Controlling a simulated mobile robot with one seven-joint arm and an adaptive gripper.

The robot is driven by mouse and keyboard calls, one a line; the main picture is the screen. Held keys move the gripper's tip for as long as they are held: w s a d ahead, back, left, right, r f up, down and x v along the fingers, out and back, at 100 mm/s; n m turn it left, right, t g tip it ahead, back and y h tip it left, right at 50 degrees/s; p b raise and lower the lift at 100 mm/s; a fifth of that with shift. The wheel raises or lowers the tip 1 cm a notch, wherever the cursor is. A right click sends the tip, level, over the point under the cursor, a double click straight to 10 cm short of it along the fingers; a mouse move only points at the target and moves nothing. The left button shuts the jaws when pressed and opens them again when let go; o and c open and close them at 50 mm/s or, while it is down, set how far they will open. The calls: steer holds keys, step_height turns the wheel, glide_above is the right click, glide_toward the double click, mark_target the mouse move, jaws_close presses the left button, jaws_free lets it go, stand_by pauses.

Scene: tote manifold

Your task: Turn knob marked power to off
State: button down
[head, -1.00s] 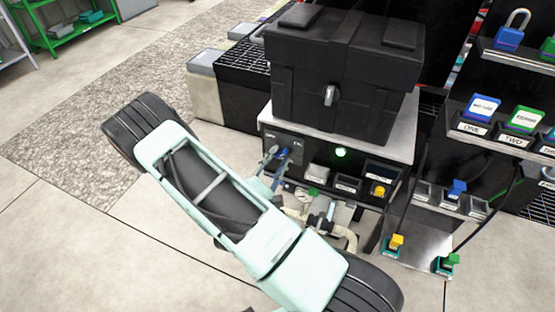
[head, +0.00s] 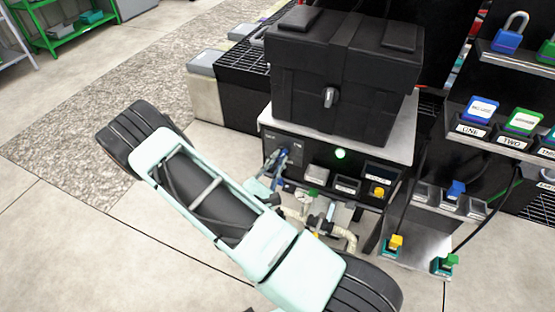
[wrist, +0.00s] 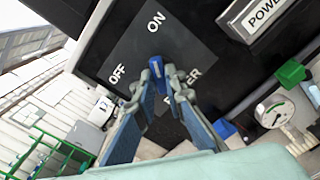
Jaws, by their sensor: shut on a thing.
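The blue power knob (wrist: 170,77) sits on a grey plate (wrist: 128,45) marked OFF, ON and POWER on a black panel. My gripper (wrist: 168,78) has its fingers on either side of the knob and is shut on it. The fingers hide part of the knob and of the word POWER. I cannot tell clearly which mark the knob points at.
A green lamp (head: 340,154) glows right of the knob. A black case (head: 345,75) stands on top of the unit. Pipes and a gauge (wrist: 273,109) lie below the panel. Shelves with padlocks and tags (head: 482,107) stand at the right. The floor at left is open.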

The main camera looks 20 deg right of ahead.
steer(key=n+p, duration=0.3)
steer(key=n, duration=0.5)
steer(key=shift+r, duration=0.1)
steer(key=n+p, duration=0.1)
steer(key=n, duration=0.2)
steer(key=shift+n, duration=0.4)
steer(key=n+p, duration=0.1)
steer(key=n, duration=0.3)
steer(key=shift+p, duration=0.3)
steer(key=shift+s+n, duration=0.1)
steer(key=shift+n, duration=0.2)
steer(key=c, duration=2)
jaws_free()
